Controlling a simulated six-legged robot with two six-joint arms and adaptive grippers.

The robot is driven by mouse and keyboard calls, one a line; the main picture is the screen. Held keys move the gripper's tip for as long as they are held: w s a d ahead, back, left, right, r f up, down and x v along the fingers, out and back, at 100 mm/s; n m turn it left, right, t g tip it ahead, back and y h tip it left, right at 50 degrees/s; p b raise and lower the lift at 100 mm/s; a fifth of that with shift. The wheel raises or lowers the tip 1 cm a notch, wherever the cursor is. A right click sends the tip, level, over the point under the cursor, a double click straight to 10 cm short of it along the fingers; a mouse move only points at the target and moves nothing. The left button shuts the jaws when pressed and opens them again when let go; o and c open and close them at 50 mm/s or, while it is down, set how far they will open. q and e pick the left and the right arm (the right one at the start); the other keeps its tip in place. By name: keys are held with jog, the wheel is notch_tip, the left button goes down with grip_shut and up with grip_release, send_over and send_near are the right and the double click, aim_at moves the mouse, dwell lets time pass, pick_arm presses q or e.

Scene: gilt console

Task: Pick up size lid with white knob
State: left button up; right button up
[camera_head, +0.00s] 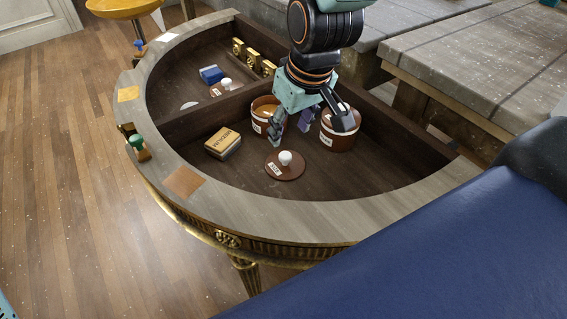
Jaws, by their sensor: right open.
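A round brown lid with a white knob (285,170) lies flat in the front compartment of the curved console (350,214). It carries a small white label. A similar white-knobbed piece (224,86) with a label lies in the rear compartment. My right gripper (309,131) hangs over the front compartment, fingers spread and pointing down. It is open, just above and behind the front lid, and does not appear to touch it. Its fingers partly hide two brown labelled pots, the left one (262,112) and the right one (338,138). My left gripper is not seen.
A yellowish box (223,144) lies left of the front lid. A dark divider separates the compartments. A blue object (211,74) and gilt pieces (252,57) are in the rear one. A green-knobbed stamp (138,146) stands at the left rim.

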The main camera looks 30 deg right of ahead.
aim_at(286, 155)
jog(key=x, duration=0.1)
jog(key=b+x, duration=0.1)
jog(key=shift+s+d+f, duration=0.1)
jog(key=shift+s+f, duration=0.05)
jog(key=shift+f, duration=0.25)
jog(key=b+x, duration=0.3)
jog(key=x, duration=0.1)
jog(key=shift+s+f, duration=0.2)
jog(key=shift+s, duration=0.1)
jog(key=shift+w+f, duration=0.25)
jog(key=shift+f, duration=0.15)
jog(key=shift+s+r, duration=0.1)
jog(key=shift+r, duration=0.05)
jog(key=c, duration=0.3)
grip_shut()
